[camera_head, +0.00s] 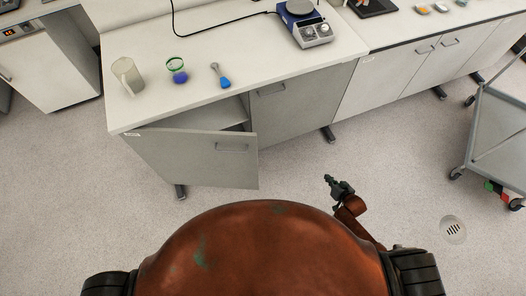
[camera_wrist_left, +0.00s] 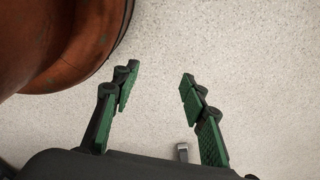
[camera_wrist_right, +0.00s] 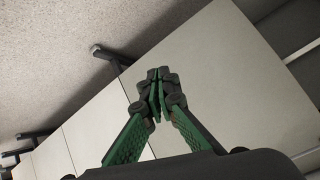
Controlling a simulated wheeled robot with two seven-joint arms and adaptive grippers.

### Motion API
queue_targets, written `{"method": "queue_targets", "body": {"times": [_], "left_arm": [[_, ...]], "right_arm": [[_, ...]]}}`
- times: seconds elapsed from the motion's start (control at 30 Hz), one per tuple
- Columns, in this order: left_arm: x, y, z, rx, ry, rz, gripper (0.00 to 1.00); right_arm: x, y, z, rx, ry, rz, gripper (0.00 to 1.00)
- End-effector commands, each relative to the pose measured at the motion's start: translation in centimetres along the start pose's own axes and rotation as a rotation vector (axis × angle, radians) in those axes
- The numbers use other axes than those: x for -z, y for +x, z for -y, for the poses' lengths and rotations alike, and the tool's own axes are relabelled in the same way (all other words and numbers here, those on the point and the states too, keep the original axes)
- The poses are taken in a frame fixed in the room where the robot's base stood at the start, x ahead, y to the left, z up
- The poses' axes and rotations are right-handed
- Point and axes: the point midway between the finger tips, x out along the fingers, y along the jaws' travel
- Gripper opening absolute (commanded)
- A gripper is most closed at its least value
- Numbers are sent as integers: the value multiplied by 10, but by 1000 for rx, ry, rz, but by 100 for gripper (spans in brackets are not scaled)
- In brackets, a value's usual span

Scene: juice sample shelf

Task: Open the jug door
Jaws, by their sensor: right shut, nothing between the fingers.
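The cabinet door (camera_head: 195,158) under the left part of the counter stands partly open, swung outward, with a bar handle (camera_head: 232,147) on its right side. A beige jug (camera_head: 127,76) stands on the counter above it. My right gripper (camera_head: 331,181) is out over the floor, to the right of the open door and apart from it. In the right wrist view its fingers (camera_wrist_right: 156,92) are shut together with nothing between them, with grey cabinet fronts behind. My left gripper (camera_wrist_left: 155,95) is open and empty over the floor in the left wrist view; it is hidden in the head view.
A hotplate (camera_head: 303,24) stands further back. A grey cart (camera_head: 497,125) is at the right. The floor (camera_head: 300,170) before the cabinets is clear.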

Motion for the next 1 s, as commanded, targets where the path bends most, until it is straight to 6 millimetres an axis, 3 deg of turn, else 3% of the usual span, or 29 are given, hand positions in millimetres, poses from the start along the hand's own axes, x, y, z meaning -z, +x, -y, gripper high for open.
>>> {"method": "queue_targets", "body": {"times": [0.03,0.1,0.2,0.3,0.43,0.6,0.8,1.0], "left_arm": [[-2,28,-2,-2,-4,9,40],[0,45,-3,-3,-9,16,40],[3,68,-4,-5,-14,30,40],[4,91,-6,-7,-20,46,40],[2,116,-8,-10,-26,72,40],[0,137,-9,-13,-32,98,40],[1,143,-10,-14,-36,112,40],[11,138,-9,-14,-40,109,40]], "right_arm": [[31,28,16,80,29,-58,0],[78,43,50,204,102,-117,0],[127,52,104,395,214,-149,0],[154,49,156,585,329,-117,0],[165,33,213,796,488,2,0],[158,6,257,962,665,195,0],[153,-15,278,1033,773,325,0],[157,-11,296,1045,787,340,0]]}}
